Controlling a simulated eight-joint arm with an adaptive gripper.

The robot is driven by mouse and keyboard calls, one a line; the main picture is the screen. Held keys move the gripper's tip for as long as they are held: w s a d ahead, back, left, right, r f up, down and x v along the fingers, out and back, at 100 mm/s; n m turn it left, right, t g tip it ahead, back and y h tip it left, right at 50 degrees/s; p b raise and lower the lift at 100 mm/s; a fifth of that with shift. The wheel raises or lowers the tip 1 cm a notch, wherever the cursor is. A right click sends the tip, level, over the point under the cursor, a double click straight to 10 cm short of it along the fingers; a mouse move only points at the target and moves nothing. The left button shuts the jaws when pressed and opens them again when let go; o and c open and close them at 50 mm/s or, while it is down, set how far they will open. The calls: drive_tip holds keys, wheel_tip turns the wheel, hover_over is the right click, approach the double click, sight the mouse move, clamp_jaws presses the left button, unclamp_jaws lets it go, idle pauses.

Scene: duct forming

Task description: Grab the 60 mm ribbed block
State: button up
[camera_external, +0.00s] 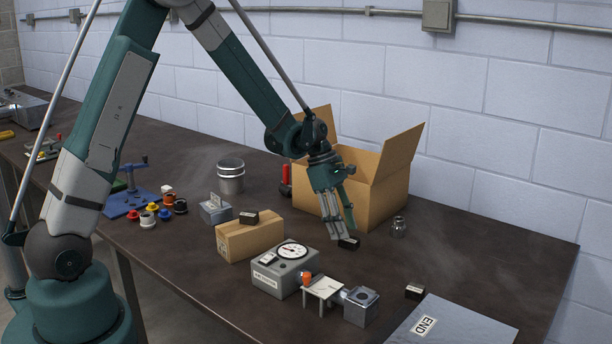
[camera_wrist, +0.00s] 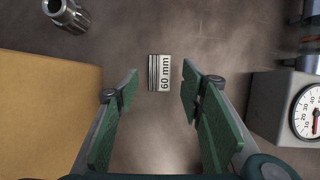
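The 60 mm block (camera_wrist: 159,73) is small, with a white face labelled "60 mm" and dark ribbed stripes on its left side, in the wrist view. It lies on the dark table between and just beyond my fingertips. In the external view it is a small dark block (camera_external: 348,243) right by the fingertips. My gripper (camera_external: 344,233) points down at it, beside the open cardboard box. In the wrist view the gripper (camera_wrist: 161,80) is open, with a clear gap on both sides of the block. I see no contact.
The open cardboard box (camera_external: 382,195) stands close behind my gripper. A metal fitting (camera_external: 398,228) is to the right. A grey dial gauge box (camera_external: 284,270) and a closed carton (camera_external: 250,240) stand in front. Similar dark blocks lie on the carton (camera_external: 248,217) and table (camera_external: 414,292).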

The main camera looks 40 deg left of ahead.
drive_tip(key=shift+x, duration=1.55)
drive_tip(key=c, duration=1.1)
drive_tip(key=shift+c, duration=0.2)
wheel_tip(320, 180, up, 10)
drive_tip(key=shift+p, duration=0.4)
